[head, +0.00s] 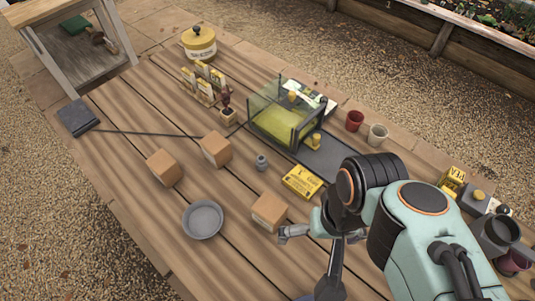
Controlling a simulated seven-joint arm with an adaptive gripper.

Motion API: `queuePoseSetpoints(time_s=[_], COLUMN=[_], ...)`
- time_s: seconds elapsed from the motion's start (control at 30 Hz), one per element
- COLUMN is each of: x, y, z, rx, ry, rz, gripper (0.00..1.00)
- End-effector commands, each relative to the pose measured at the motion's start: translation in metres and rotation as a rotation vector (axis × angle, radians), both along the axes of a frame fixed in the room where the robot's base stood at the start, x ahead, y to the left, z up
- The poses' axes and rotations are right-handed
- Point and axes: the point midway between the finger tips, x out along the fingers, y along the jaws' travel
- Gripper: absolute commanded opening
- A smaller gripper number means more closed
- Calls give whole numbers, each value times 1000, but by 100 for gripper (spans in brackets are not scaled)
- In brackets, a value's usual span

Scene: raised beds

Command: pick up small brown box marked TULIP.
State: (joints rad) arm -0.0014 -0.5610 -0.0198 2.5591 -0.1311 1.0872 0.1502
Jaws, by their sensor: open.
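Three small brown boxes stand on the wooden table. One box (163,168) is at the left, one (216,149) is right of it and farther back, and one (268,212) is nearer the middle front. No marking is readable on any of them, so I cannot tell which is marked TULIP. My gripper (292,234) is open, just right of and in front of the nearest box. Whether it touches that box cannot be told. My arm hides part of the gripper and the table behind it.
A grey round dish (203,219) lies left of the nearest box. A yellow box (302,181) and a small grey pot (261,162) are behind it. A glass case (285,115) stands farther back, with red (354,121) and pale (377,135) pots right of it. The front left tabletop is clear.

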Motion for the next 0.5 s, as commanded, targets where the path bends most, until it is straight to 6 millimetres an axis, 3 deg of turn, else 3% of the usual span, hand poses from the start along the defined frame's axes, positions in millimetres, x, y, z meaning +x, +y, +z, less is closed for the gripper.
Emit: queuePoseSetpoints(time_s=[0.13,0.27,0.37,0.5], x=[47,98,128,160], y=[-1,3,10,27], z=[11,3,-13,-56], rx=[43,95,118,115], ry=[-165,-219,-220,-173], rz=[-295,-531,-647,-749], gripper=[100,100,100,100])
